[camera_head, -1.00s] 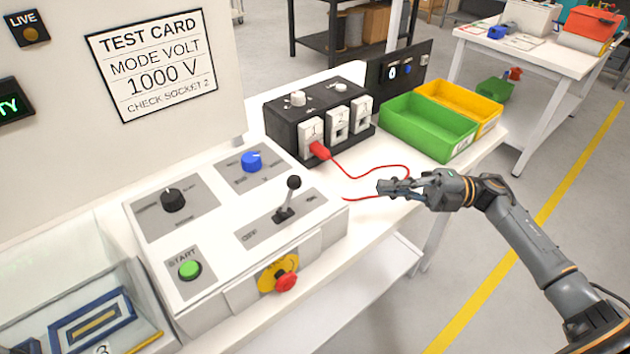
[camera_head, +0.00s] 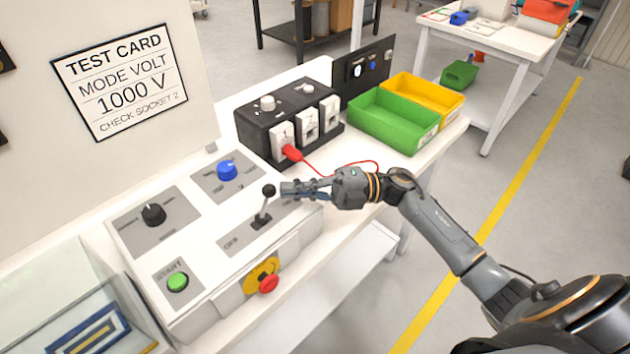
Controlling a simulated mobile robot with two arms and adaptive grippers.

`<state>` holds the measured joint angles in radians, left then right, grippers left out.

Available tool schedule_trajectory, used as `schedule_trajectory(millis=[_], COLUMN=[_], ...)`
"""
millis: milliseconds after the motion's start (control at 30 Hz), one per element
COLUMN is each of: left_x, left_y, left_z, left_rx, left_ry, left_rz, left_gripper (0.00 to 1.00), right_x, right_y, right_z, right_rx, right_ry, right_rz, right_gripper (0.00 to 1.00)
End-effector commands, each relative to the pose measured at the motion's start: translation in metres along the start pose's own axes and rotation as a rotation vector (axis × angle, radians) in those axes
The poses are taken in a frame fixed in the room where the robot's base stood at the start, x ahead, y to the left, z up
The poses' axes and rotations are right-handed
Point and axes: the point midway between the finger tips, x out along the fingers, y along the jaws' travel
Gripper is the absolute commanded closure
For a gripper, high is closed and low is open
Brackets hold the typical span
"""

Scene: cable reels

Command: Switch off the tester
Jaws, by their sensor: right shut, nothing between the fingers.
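The white tester box (camera_head: 200,216) stands on the bench at the left. Its black lever (camera_head: 266,203) has a round knob and stands in a slot on a grey plate, with the marking "OFF" at the slot's lower left end. My right gripper (camera_head: 284,189) is shut and empty, its fingertips close to the right of the lever's knob. I cannot tell whether they touch it. The tester also has a black knob (camera_head: 153,214), a blue knob (camera_head: 227,170), a green START button (camera_head: 177,281) and a red stop button (camera_head: 268,283) on yellow. My left gripper is out of view.
A black socket box (camera_head: 265,125) with a red plug (camera_head: 292,153) and red cable stands behind the tester. Green (camera_head: 392,122) and yellow (camera_head: 428,97) bins stand to its right. A test card (camera_head: 120,82) hangs on the panel. A clear-walled case (camera_head: 50,290) is at the lower left.

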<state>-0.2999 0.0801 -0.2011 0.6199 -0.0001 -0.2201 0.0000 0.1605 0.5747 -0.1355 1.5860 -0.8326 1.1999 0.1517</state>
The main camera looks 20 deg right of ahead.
Motion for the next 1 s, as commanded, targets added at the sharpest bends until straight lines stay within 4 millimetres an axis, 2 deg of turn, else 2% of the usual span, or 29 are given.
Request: schedule_trajectory(millis=[1000], left_x=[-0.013], left_y=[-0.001], left_z=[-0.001], left_rx=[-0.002], left_ry=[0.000], left_rz=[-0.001], left_gripper=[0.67], right_x=[0.011], right_y=[0.005], right_z=[-0.004], right_rx=[-0.049], right_ry=[0.000], right_rz=[-0.078], right_gripper=[1.00])
